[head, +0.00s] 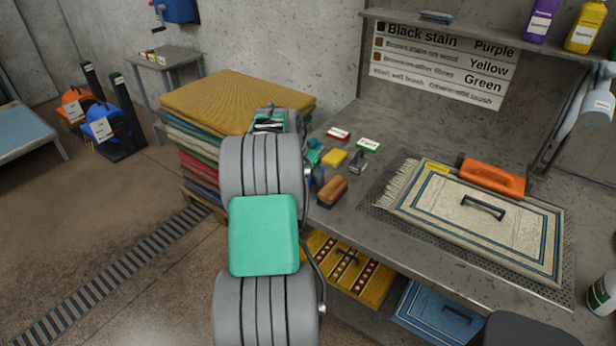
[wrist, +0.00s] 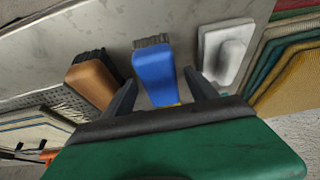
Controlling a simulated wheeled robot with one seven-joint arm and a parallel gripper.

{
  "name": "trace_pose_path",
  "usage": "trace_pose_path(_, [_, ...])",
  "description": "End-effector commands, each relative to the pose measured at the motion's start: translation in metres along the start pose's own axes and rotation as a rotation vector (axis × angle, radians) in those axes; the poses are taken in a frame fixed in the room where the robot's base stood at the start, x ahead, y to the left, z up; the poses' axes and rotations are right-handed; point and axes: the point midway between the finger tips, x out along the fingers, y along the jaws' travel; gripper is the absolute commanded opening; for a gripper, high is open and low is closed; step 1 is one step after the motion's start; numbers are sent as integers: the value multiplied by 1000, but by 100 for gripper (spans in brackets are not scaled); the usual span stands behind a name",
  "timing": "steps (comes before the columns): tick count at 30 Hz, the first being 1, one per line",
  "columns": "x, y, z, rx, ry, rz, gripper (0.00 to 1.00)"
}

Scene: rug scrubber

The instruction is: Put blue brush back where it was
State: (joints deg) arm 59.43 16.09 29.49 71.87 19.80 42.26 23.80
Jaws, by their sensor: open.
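The blue brush (wrist: 155,78) lies on the grey bench top, with its dark bristles toward the top of the wrist view. It sits between the two dark fingers of my gripper (wrist: 161,95), which are apart, one on each side. I cannot tell whether either finger touches it. In the head view only a small part of the blue brush (head: 318,177) shows beside my arm, and my fingertips are mostly hidden there. A brown brush (head: 332,191) lies close beside it, and also shows in the wrist view (wrist: 92,80).
A small rug (head: 470,217) with an orange tool (head: 491,178) lies to the right. A rug stack (head: 235,100) stands left of the bench.

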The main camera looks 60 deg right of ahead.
Motion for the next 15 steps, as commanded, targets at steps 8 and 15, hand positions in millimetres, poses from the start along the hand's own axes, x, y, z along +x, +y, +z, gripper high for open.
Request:
trace_pose_path(8, [-70, -1, 0, -1, 4, -4, 67])
trace_pose_path(15, [-107, 0, 1, -1, 1, -1, 67])
